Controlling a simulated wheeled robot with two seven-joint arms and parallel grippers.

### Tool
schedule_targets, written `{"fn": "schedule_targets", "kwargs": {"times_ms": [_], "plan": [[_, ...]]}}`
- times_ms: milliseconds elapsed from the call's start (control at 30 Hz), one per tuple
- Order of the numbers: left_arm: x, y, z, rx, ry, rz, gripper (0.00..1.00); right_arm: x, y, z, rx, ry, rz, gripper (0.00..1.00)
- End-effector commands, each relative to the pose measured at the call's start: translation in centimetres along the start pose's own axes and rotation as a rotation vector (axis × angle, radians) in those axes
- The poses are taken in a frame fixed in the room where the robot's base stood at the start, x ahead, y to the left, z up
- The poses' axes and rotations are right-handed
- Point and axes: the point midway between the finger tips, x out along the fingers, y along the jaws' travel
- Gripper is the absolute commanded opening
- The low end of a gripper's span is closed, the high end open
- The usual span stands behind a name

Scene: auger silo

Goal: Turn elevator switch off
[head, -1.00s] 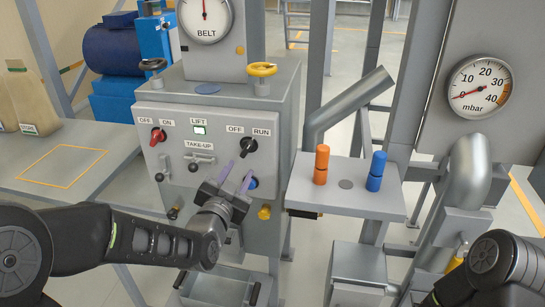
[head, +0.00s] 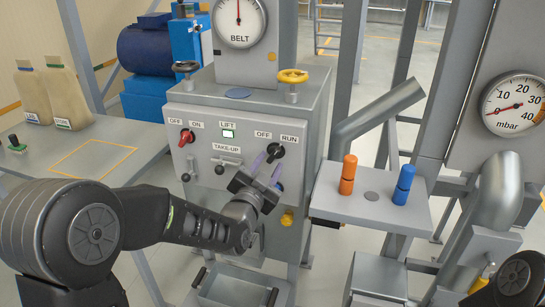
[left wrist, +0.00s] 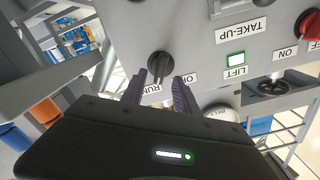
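The grey control panel (head: 215,170) carries two rotary switches. A red one (head: 186,137) sits at left under OFF and ON. A black one (head: 276,151) sits at right under OFF and RUN. A green LIFT lamp (head: 228,134) is lit between them. My left gripper (head: 268,167) is open and empty, its purple fingers just below the black switch in the head view. In the left wrist view the black switch (left wrist: 160,64) lies ahead, between the spread fingertips (left wrist: 161,80); contact is not visible. My right gripper is out of view.
A TAKE-UP lever (head: 227,161) is on the panel. A yellow handwheel (head: 291,76) and a black one (head: 186,67) stand on top. A side shelf (head: 365,206) holds an orange (head: 347,176) and a blue peg (head: 403,184). A BELT gauge (head: 239,22) stands above.

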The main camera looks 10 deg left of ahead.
Motion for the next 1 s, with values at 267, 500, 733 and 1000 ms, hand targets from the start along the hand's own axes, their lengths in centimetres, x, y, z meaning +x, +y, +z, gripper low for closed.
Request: {"fn": "schedule_targets", "kwargs": {"times_ms": [267,500,733,1000], "plan": [[3.3,0.0,0.0,-0.001,-0.001,0.001,0.36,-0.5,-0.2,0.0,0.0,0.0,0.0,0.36],[3.5,0.0,0.0,-0.001,0.0,0.0,0.36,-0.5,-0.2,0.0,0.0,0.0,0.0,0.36],[3.5,0.0,0.0,-0.001,0.0,0.0,0.22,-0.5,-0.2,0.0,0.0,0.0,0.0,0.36],[3.5,0.0,0.0,-0.001,0.0,0.0,0.0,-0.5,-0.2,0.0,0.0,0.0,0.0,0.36]]}}
